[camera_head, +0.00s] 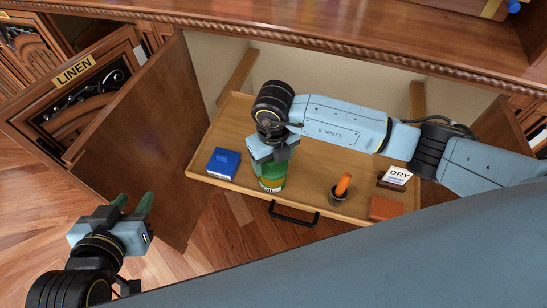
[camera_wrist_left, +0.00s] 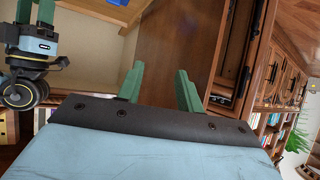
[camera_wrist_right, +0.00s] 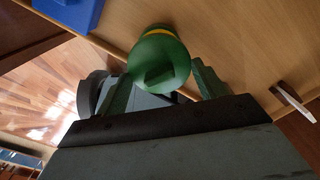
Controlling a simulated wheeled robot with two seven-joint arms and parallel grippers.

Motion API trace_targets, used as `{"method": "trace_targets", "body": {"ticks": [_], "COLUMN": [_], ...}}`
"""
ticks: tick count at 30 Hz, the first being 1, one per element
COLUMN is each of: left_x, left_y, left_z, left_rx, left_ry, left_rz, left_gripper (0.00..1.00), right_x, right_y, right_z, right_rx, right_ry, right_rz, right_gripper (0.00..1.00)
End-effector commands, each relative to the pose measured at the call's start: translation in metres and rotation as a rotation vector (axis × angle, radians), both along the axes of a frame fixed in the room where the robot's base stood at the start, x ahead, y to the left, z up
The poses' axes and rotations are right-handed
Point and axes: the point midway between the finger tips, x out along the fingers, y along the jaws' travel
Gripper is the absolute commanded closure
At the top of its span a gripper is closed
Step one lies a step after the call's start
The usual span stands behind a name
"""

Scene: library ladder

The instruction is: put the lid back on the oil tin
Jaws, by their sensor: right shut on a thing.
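The oil tin (camera_head: 271,183) is green with a pale label and stands upright in the pulled-out drawer, at its front edge. My right gripper (camera_head: 277,153) is directly above the tin, pointing down. In the right wrist view, a round green lid (camera_wrist_right: 150,58) with a block-shaped knob lies between the fingertips, and the right gripper (camera_wrist_right: 163,70) is shut on it. A yellow band of the tin (camera_wrist_right: 182,36) shows just behind the lid; I cannot tell whether the lid is seated. My left gripper (camera_head: 131,203) is open and empty, left of the drawer; its parted fingers show in the left wrist view (camera_wrist_left: 158,85).
An open cabinet door (camera_head: 145,135) stands between my left gripper and the drawer.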

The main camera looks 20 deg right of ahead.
Motion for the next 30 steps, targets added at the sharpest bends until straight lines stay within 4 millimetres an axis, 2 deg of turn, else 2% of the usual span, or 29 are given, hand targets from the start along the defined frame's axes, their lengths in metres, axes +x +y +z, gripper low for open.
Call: {"method": "trace_targets", "body": {"ticks": [15, 30], "left_x": [0.023, 0.029], "left_y": [-0.016, -0.027], "left_z": [0.043, 0.091], "left_rx": [-0.08, -0.164], "left_ry": [-0.291, -0.578], "left_rz": [-0.024, -0.044], "left_gripper": [0.64, 0.64], "right_x": [0.0, 0.0], "right_y": [0.0, 0.0], "right_z": [-0.014, -0.029], "right_rx": [0.0, 0.0], "right_ry": [0.0, 0.0], "right_rz": [0.0, 0.0], "right_gripper": [0.52, 0.52]}}
